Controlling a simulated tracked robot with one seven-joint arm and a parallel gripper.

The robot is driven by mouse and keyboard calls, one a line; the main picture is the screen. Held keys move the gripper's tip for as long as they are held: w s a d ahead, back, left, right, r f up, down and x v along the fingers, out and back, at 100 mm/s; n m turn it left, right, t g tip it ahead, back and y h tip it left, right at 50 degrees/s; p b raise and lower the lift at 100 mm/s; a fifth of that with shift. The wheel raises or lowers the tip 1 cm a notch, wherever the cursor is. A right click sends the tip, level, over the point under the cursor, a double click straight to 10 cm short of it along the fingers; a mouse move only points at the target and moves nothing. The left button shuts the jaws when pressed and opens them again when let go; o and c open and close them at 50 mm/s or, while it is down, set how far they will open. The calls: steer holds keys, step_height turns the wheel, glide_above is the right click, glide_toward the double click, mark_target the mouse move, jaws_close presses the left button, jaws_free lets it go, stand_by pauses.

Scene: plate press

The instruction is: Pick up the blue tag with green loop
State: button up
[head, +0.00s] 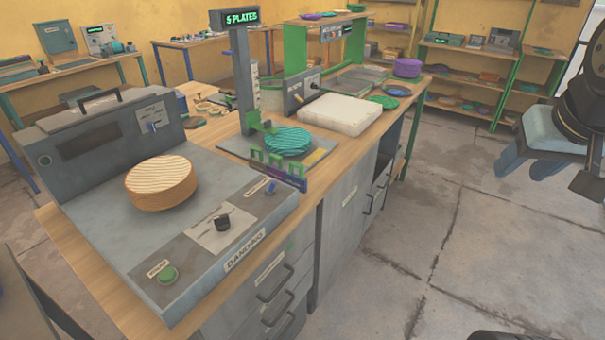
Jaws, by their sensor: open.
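Upright green loops (278,160) stand at the front edge of the workbench, beside the banding machine's right corner. Below them is a small dark blue to purple part (291,181). It is too small to tell whether this is one tag with a loop or several pieces. My gripper (540,172) is at the right edge of the head view, over the floor. Its blue fingers point down and left, and it is open and empty. It is well apart from the loops and the bench.
A stack of teal plates (288,141) sits under a post with a "5 PLATES" display (240,18). A pale slab (341,115) lies behind. The floor (470,230) right of the bench is clear.

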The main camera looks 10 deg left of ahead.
steer(key=w+a+f+n+t+y, duration=0.1)
steer(key=w+a+f+n, duration=0.15)
steer(key=w, duration=0.55)
steer(key=w+a+f+n+t+y, duration=0.15)
steer(key=w+f, duration=0.25)
steer(key=w, duration=0.4)
steer(key=w+a+f+n+t, duration=0.2)
steer(key=w+a+f+n, duration=0.15)
steer(key=w, duration=0.45)
steer(key=n+g+y, duration=0.4)
steer(key=n+y, duration=0.2)
steer(key=y, duration=0.8)
glide_toward(303, 167)
steer(key=shift+t, duration=0.25)
steer(key=x, duration=0.5)
steer(key=shift+s+a+f, duration=0.1)
steer(key=shift+a+f, duration=0.05)
steer(key=shift+f, duration=0.25)
steer(key=shift+r+x, duration=0.15)
steer(key=shift+x, duration=1.2)
steer(key=shift+r+x, duration=0.2)
steer(key=shift+x, duration=1.2)
